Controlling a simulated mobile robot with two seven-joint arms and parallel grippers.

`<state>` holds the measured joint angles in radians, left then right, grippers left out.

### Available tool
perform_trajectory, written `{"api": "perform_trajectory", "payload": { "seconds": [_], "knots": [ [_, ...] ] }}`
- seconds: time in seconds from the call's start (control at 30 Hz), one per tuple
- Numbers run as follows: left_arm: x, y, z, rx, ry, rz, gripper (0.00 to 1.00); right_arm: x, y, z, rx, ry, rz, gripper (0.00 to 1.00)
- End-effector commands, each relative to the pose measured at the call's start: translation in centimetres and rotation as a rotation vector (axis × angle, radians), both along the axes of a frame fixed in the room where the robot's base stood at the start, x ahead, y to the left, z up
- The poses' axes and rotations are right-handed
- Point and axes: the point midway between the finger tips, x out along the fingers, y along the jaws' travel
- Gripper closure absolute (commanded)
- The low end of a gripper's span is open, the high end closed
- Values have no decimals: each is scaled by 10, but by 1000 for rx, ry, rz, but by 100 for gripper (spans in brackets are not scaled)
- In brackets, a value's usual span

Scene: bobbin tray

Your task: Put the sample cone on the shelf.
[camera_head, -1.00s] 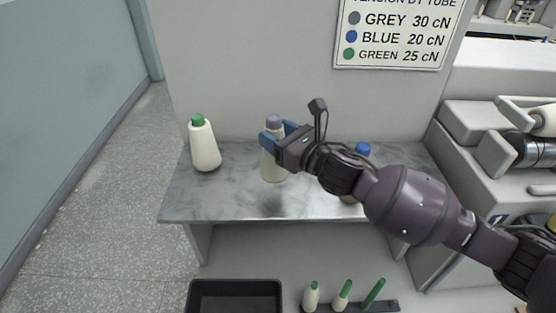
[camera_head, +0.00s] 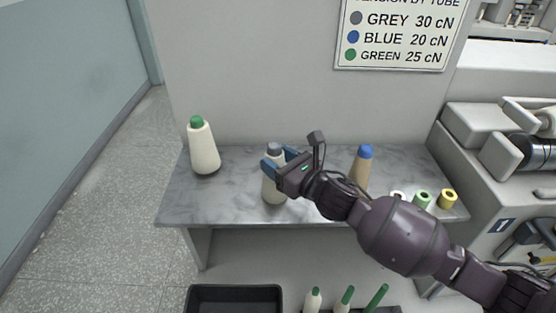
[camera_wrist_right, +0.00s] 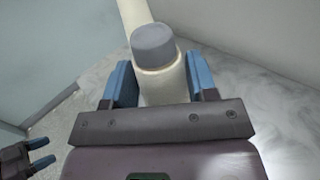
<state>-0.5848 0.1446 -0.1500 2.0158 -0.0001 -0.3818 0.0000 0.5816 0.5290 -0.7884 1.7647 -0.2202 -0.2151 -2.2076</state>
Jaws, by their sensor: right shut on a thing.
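A cream cone with a grey top (camera_head: 273,186) stands upright, held in my right gripper (camera_head: 273,160) at the marble-topped shelf (camera_head: 232,205). In the right wrist view the grey-topped cone (camera_wrist_right: 163,82) sits between the blue fingers, which are shut on it. Whether its base touches the shelf is hard to tell. A cream cone with a green top (camera_head: 204,150) stands at the shelf's left. A tan cone with a blue top (camera_head: 361,168) stands right of my gripper. My left gripper is not in the head view; a blue-fingered gripper (camera_wrist_right: 40,153) shows at the right wrist view's lower left.
Small spools, one green (camera_head: 422,200) and one yellow (camera_head: 447,199), sit at the shelf's right end. A black tray (camera_head: 235,290) and several green-tipped cones (camera_head: 347,297) are below in front. A tension sign (camera_head: 395,40) hangs behind. Shelf space between the green-topped and grey-topped cones is clear.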

Motion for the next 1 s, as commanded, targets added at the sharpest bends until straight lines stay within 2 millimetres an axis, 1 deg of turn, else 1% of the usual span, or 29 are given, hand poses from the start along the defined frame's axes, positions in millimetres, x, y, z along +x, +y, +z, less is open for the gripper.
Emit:
{"api": "perform_trajectory", "payload": {
  "seconds": [0.03,0.07,0.2,0.23,0.47,0.57,0.63,0.77,1.0],
  "knots": [
    [-1,0,-2,0,3,0,36,0,0,-2,0,1,0,84],
    [-1,0,-1,0,3,0,36,0,0,-2,0,1,0,45],
    [-1,0,-1,0,3,0,36,0,0,-2,0,1,0,23],
    [-2,0,-1,0,3,0,36,0,0,-2,0,1,0,21],
    [-2,0,-1,0,3,0,36,0,0,-2,0,1,0,21],
    [-1,0,1,1,1,1,36,0,0,2,0,0,0,21],
    [-1,0,1,1,1,1,36,-4,-5,1,-1,1,0,21],
    [-1,1,4,0,-2,1,36,-18,-18,1,-1,1,-1,21],
    [-3,1,4,0,0,2,36,-52,-52,1,-2,2,-1,21]
  ]
}}
